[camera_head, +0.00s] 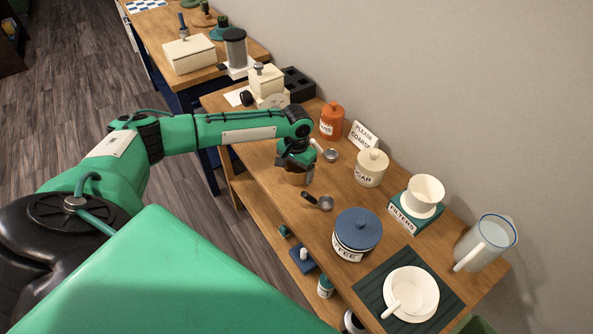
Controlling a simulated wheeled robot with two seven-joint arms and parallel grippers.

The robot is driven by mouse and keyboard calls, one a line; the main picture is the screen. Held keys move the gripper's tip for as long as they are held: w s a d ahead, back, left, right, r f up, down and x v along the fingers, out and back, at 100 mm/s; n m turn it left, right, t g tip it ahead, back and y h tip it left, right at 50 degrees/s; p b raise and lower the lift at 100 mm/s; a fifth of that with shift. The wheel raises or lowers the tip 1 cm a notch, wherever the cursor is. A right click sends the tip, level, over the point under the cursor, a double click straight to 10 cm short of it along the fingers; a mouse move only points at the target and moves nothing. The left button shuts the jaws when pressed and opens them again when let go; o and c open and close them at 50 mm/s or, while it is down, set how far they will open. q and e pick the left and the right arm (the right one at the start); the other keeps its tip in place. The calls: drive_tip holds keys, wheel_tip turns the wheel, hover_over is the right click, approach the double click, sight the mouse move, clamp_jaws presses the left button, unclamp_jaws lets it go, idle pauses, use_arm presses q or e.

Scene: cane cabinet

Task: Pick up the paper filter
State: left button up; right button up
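A white, cone-shaped piece (426,190), which looks like the paper filter, sits on top of a green and white box labelled FILTERS (415,215), toward the right of the wooden counter. My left arm reaches in from the left, and my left gripper (297,176) points down over the counter's left front edge, well left of the filter and apart from it. My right gripper is not in view.
Between my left gripper and the filters box stand a sugar jar (372,167), a blue-lidded coffee canister (356,234) and a metal scoop (317,201). A clear pitcher (486,243) stands right of the box.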

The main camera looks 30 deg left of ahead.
use_arm(q)
wheel_tip(320, 180, up, 20)
drive_tip(key=b, duration=0.2)
drive_tip(key=shift+f, duration=0.15)
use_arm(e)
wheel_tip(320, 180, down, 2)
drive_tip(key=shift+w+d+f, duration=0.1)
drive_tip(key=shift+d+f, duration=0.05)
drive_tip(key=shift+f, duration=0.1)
